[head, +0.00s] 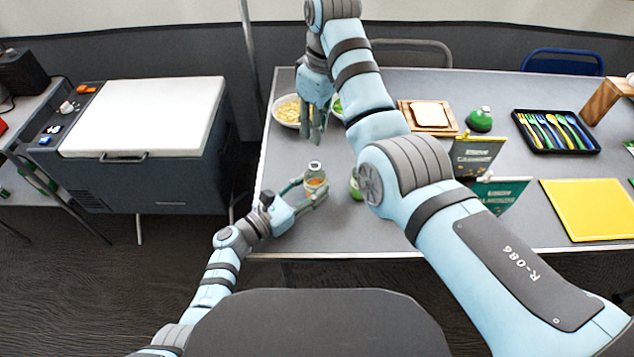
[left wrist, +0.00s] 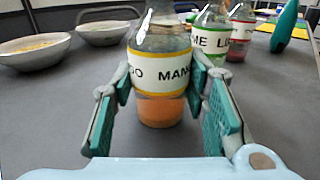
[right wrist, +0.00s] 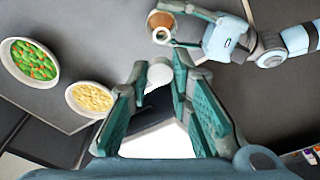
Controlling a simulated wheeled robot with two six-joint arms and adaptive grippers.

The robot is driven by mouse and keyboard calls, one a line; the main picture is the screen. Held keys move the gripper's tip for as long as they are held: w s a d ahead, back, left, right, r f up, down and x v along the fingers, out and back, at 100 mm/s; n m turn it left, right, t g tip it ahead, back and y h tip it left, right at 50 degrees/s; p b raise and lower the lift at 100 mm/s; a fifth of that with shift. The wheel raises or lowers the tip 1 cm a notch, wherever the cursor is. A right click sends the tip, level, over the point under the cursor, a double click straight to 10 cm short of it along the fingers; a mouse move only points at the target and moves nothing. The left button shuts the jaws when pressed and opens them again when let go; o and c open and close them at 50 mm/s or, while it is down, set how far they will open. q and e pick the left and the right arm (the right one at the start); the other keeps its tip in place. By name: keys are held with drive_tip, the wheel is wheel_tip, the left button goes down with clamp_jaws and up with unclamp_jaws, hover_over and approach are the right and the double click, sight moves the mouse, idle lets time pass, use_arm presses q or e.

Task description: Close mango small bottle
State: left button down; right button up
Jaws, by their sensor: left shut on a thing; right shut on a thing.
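The mango small bottle (head: 315,180) is clear with orange contents and stands upright at the table's front left. In the left wrist view the bottle (left wrist: 160,108) shows its "MANGO" label, and my left gripper (left wrist: 160,90) is shut around its body. In the right wrist view the bottle (right wrist: 160,22) is seen from above with an open-looking round mouth. My right gripper (head: 313,130) is behind the bottle, pointing down above the table. It is shut on a small white cap (right wrist: 159,73) between its fingertips, apart from the bottle. The cap is hidden in the head view.
A lime bottle (left wrist: 208,38) and a red one (left wrist: 240,32) stand close by. Bowls of yellow food (head: 287,109) and green food (right wrist: 28,62) are behind. A white-lidded cooler (head: 150,115) is left of the table. My right arm covers the table's middle.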

drive_tip(key=shift+s+f+n, duration=0.1)
drive_tip(key=shift+f+n, duration=1.9)
drive_tip(key=shift+f, duration=0.5)
drive_tip(key=shift+f, duration=0.85)
drive_tip(key=shift+f, duration=0.6)
drive_tip(key=shift+o, duration=0.2)
drive_tip(key=m, duration=0.3)
drive_tip(key=shift+d, duration=0.1)
drive_tip(key=shift+o, duration=0.2)
drive_tip(key=shift+w, duration=0.2)
